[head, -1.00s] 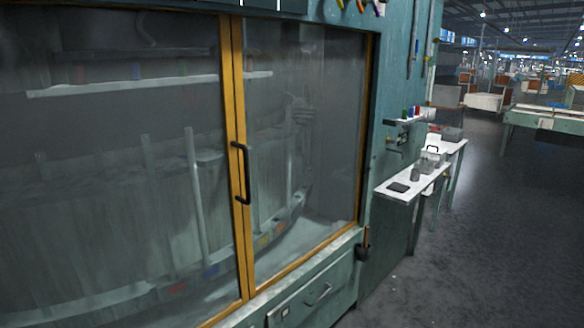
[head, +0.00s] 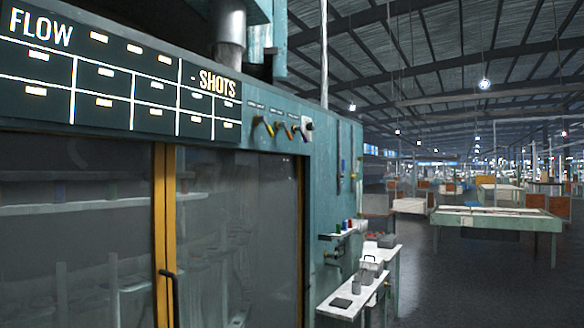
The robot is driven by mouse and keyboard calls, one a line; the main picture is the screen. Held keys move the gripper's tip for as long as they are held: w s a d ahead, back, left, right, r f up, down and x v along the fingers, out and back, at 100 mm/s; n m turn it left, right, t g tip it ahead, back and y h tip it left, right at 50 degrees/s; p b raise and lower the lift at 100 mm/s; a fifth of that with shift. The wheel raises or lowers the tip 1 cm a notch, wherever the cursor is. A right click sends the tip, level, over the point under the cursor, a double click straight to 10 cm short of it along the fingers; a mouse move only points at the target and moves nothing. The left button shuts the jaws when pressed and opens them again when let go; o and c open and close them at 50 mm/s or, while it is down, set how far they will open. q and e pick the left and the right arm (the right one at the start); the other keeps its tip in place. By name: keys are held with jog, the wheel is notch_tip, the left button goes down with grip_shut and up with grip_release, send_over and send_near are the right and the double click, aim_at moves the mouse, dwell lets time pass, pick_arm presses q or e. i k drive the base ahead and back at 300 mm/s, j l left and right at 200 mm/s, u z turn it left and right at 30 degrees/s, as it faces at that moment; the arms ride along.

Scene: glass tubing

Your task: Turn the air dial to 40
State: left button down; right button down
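A row of small controls sits on the teal panel above the cabinet's right glass door. It holds a yellow-handled lever (head: 264,126), an orange-red one (head: 284,130), another small one beside them, and a pale round knob (head: 307,126) at the right end. Tiny labels above them are too small to read. I cannot tell which control is the air dial or what it is set to. Neither of my grippers is in view.
A teal cabinet with yellow-framed glass doors (head: 166,230) fills the left, under a dark FLOW and SHOTS board (head: 110,75). A white side shelf (head: 350,295) with small items stands right of it. Open floor (head: 480,285) lies further right.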

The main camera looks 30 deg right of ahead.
aim_at(310, 127)
jog(key=i+l, duration=0.5)
jog(key=l, duration=0.2)
jog(key=i+l+u, duration=0.1)
jog(key=i+l, duration=0.15)
jog(key=l, duration=0.15)
jog(key=i+l, duration=0.2)
jog(key=l, duration=0.15)
jog(key=i+l, duration=0.25)
jog(key=l, duration=0.15)
jog(key=u, duration=0.05)
